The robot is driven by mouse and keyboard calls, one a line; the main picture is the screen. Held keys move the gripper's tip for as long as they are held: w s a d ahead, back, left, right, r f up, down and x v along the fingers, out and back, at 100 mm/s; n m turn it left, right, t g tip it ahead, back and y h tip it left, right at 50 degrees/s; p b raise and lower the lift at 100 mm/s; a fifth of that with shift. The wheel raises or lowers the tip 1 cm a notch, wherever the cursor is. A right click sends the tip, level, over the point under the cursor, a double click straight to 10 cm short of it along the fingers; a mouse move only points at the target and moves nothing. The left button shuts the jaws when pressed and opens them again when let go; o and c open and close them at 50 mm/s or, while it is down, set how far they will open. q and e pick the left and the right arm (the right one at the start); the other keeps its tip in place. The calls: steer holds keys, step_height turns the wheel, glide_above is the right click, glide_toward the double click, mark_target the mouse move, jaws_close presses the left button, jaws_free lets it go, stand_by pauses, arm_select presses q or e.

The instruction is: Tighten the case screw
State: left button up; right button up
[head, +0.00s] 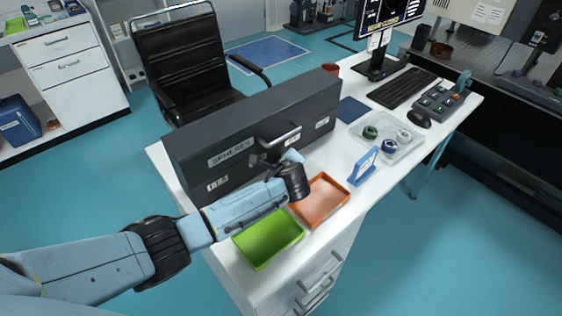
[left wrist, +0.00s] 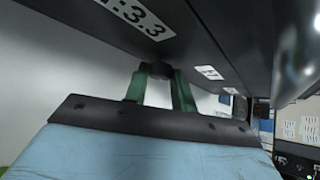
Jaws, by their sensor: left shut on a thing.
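The long dark grey case (head: 250,125) stands on the white desk, with a "SPHERES" label and a metal handle on its front. In the left wrist view its dark face (left wrist: 225,40) fills the top. My left gripper (left wrist: 158,80) has its two green fingers closed on a small dark round knob, the case screw (left wrist: 157,69), at the case's face. In the head view my left arm reaches in from the left, and the wrist hides much of the gripper and the screw. My right gripper is not in view.
A green tray (head: 268,240) and an orange tray (head: 322,201) lie in front of the case, below my left forearm and wrist. A blue stand (head: 364,166) and a clear tray with small round items (head: 388,137) are to the right. A black chair (head: 190,65) stands behind.

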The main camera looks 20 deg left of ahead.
arm_select(q)
steer(key=o, duration=1)
steer(key=shift+s, duration=0.1)
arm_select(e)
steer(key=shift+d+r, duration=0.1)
